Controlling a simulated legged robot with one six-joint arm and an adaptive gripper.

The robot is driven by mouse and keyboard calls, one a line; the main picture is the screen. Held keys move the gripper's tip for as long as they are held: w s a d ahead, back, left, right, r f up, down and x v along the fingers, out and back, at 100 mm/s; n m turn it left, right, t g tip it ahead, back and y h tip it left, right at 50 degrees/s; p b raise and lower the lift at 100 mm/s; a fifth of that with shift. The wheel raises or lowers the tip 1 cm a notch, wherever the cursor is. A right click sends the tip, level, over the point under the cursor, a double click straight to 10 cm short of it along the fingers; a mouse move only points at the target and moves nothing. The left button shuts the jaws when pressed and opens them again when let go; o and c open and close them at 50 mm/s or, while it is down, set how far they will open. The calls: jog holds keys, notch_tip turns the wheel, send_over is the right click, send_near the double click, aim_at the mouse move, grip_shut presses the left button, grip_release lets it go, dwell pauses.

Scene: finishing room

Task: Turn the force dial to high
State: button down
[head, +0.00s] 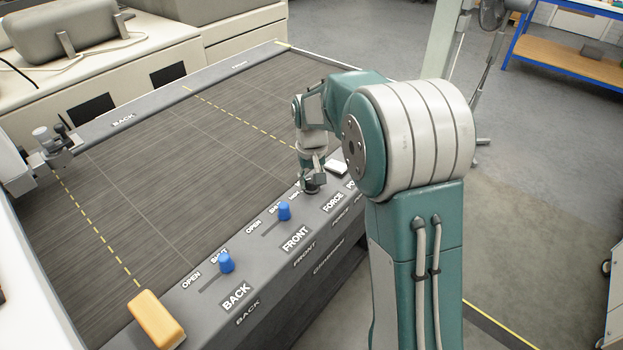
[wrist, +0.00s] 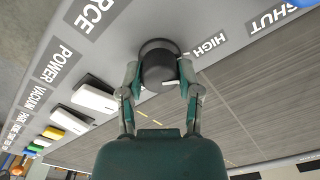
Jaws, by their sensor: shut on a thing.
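The force dial (wrist: 158,60) is a dark round knob on the grey front panel, below the partly cut-off FORCE label (wrist: 96,12) in the wrist view. My gripper (wrist: 160,75) is shut on the dial, one finger on each side. The HIGH label (wrist: 208,45) is to the right of the dial in that view. A small white mark shows at the dial's lower edge; I cannot tell whether it is the pointer.
White switches (wrist: 93,97) sit beside the dial near the POWER and VACUUM labels. Two blue slider knobs, front (head: 284,211) and back (head: 226,262), stand along the panel. A yellow-orange block (head: 156,318) lies at the near corner. The dark slatted bed (head: 190,150) is clear.

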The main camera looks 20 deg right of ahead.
aim_at(311, 178)
jog(key=shift+s+f, duration=0.1)
jog(key=shift+f, duration=0.1)
jog(key=shift+c, duration=1.5)
grip_release()
jog(key=shift+r, duration=0.1)
notch_tip(311, 178, up, 12)
jog(key=shift+a, duration=0.1)
